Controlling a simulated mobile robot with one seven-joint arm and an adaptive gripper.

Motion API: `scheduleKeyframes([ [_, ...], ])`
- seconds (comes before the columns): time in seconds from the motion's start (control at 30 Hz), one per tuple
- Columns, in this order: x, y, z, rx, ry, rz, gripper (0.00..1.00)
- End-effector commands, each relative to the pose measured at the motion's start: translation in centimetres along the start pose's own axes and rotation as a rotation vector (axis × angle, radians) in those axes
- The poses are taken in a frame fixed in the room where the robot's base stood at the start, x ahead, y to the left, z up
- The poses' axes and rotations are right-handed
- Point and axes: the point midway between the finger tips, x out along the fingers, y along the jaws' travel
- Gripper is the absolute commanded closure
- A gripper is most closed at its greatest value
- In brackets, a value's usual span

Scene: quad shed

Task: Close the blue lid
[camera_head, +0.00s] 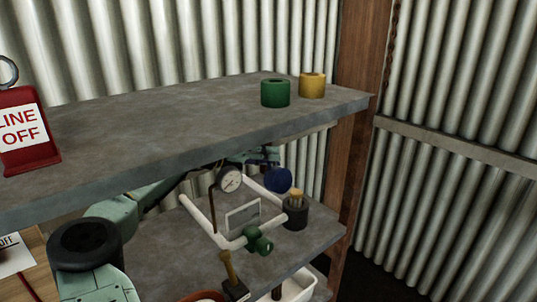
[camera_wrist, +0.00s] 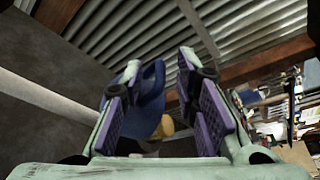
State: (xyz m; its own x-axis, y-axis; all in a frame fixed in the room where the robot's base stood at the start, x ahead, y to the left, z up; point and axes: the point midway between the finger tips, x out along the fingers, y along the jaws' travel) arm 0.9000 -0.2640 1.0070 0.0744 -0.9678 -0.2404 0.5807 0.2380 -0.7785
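The blue lid (camera_head: 278,180) is a round blue piece on the lower shelf, by the back right of a white pipe frame (camera_head: 207,222). In the wrist view a blue shape (camera_wrist: 148,100), seemingly the lid, stands tilted between my fingers, nearer the left one and partly hidden by it. My gripper (camera_wrist: 165,90) is open, with clear space toward the right finger. Whether the left finger touches the lid I cannot tell. In the head view my gripper is mostly hidden behind the upper shelf and the gauge.
A gauge (camera_head: 229,179) and a green valve (camera_head: 256,240) are on the pipe frame. A black cup (camera_head: 295,214) with a tan-topped item stands just right of it. The upper shelf (camera_head: 180,126) overhangs my arm, bearing green (camera_head: 275,93) and yellow (camera_head: 312,85) rings.

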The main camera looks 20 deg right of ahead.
Motion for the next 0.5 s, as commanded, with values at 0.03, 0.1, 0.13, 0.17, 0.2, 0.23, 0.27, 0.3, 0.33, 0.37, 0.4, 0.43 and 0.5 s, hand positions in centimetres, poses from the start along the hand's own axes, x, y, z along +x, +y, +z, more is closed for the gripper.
scheduleKeyframes([
  [0.03,0.24,-0.05,0.04,0.0,0.0,0.0,0.72],
  [0.1,0.39,0.0,0.03,-0.001,-0.001,0.0,0.72],
  [0.13,0.41,0.02,0.02,-0.001,-0.001,0.0,0.72],
  [0.17,0.42,0.03,0.02,-0.001,-0.001,0.0,0.72],
  [0.2,0.43,0.04,0.01,-0.001,-0.001,0.0,0.72],
  [0.23,0.43,0.04,0.01,-0.001,-0.001,0.0,0.72],
  [0.27,0.42,0.04,0.01,-0.001,-0.001,0.0,0.72],
  [0.3,0.42,0.04,0.0,-0.001,-0.001,0.0,0.72],
  [0.33,0.42,0.04,0.01,-0.001,-0.001,0.0,0.72],
  [0.37,0.42,0.03,0.01,-0.001,-0.001,0.0,0.74],
  [0.4,0.42,0.03,0.01,-0.001,-0.001,0.0,0.77],
  [0.43,0.41,0.03,0.01,-0.001,-0.001,0.0,0.79],
  [0.5,0.41,0.02,0.01,0.0,-0.001,0.0,0.83],
])
